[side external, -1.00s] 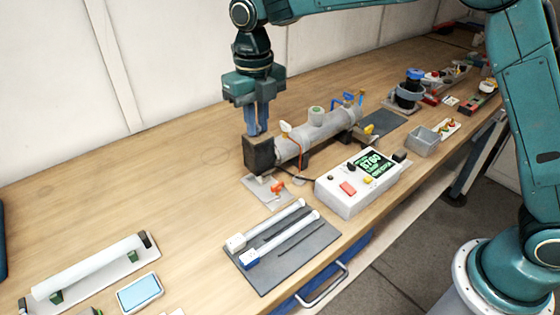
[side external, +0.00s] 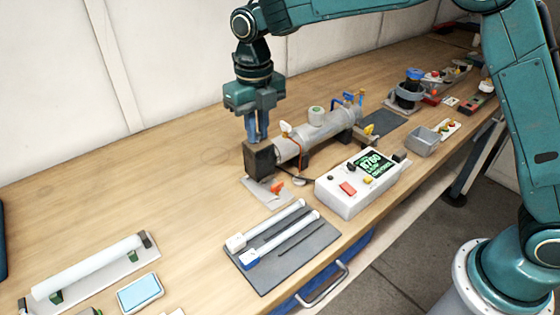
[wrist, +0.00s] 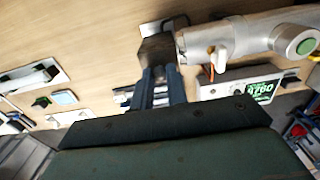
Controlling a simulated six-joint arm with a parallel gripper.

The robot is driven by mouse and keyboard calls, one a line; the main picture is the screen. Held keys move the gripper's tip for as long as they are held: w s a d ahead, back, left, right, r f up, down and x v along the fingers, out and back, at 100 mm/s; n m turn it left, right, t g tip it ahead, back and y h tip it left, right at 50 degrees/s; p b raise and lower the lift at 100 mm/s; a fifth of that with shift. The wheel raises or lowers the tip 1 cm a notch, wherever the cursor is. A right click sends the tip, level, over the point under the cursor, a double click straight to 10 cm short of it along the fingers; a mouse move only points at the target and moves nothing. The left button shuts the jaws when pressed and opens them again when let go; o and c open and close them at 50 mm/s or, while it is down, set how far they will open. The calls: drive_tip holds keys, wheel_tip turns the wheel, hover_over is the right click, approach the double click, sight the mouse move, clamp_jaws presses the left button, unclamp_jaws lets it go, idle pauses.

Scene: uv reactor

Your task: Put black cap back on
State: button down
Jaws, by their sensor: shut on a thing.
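The black cap (side external: 259,160) is a dark block at the near left end of the grey reactor tube (side external: 318,136). My gripper (side external: 257,138) points down from above and is shut on the cap. In the wrist view, the fingers (wrist: 162,72) reach the dark cap (wrist: 155,48), which lies beside the open-looking end of the tube (wrist: 225,40). The cap is roughly in line with the tube. I cannot tell whether it touches or is seated on the tube end.
A white controller box (side external: 350,190) with a lit display stands in front of the tube. A dark mat (side external: 292,262) holds two white lamp tubes. A grey bin (side external: 421,142) is at the right. The bench left of the cap is largely clear.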

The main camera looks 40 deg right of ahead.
drive_tip(key=shift+f, duration=1.4)
drive_tip(key=c, duration=1.3)
unclamp_jaws()
drive_tip(key=shift+r, duration=0.1)
wheel_tip(320, 180, up, 14)
drive_tip(key=shift+f, duration=0.2)
